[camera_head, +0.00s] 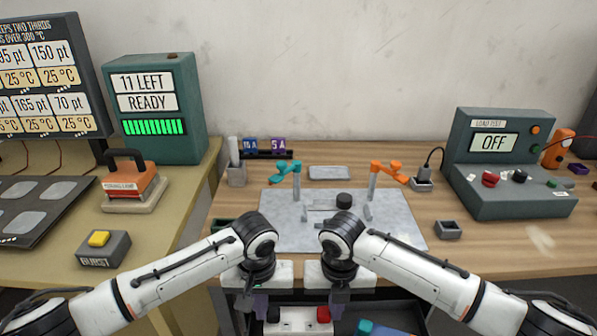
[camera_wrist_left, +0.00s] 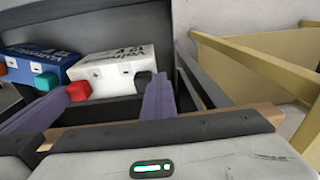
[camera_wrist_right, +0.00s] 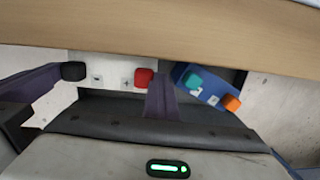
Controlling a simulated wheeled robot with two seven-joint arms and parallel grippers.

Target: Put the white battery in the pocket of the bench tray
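The white battery (camera_head: 300,317) lies in an open drawer below the bench front, with a black and a red terminal. It also shows in the left wrist view (camera_wrist_left: 118,68) and the right wrist view (camera_wrist_right: 108,66). My left gripper (camera_head: 252,304) is over the drawer at its left end; its purple fingers are apart in the left wrist view (camera_wrist_left: 108,95). My right gripper (camera_head: 338,300) is by the red terminal end, fingers apart in the right wrist view (camera_wrist_right: 105,85). Neither clearly grips it.
A blue battery (camera_head: 390,330) lies right of the white one. The bench edge (camera_wrist_right: 170,40) is close to my right gripper. A metal plate (camera_head: 400,232) with teal and orange clamps is on the bench. A small dark holder (camera_head: 448,231) and a tester reading OFF (camera_head: 510,155) stand right.

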